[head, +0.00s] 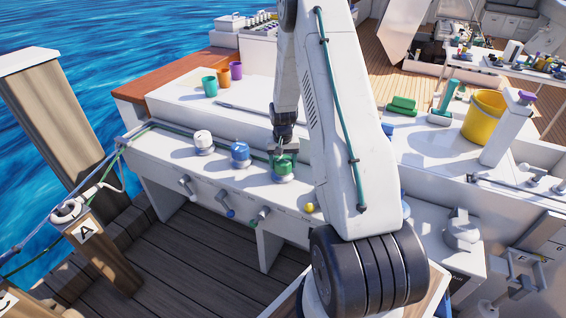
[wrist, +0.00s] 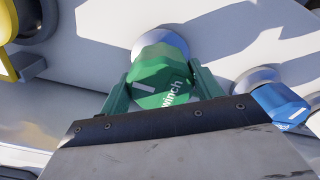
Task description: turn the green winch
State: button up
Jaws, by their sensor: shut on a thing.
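The green winch (head: 282,167) stands on the white ledge, at the right end of a row with a blue winch (head: 240,154) and a white winch (head: 203,141). My gripper (head: 284,151) reaches down onto the green winch from above. In the wrist view the green winch (wrist: 163,80) has a faceted green top with the word "winch" and a pale mark, above a grey-white round base. My gripper's green fingers (wrist: 160,90) are shut on its two sides. The blue winch (wrist: 282,106) shows at the right of the wrist view, apart from my fingers.
Several handles, one blue-tipped (head: 230,213), stick out of the ledge's front face. A yellow knob (head: 309,207) sits right of the green winch. Cups, including a teal one (head: 209,86), stand on the raised white deck behind. A yellow bucket (head: 483,115) is at the right.

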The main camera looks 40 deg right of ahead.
aim_at(283, 160)
dwell(0.3)
jog(key=o, duration=1)
notch_tip(283, 160, up, 8)
jog(key=shift+f, duration=0.1)
dwell(0.4)
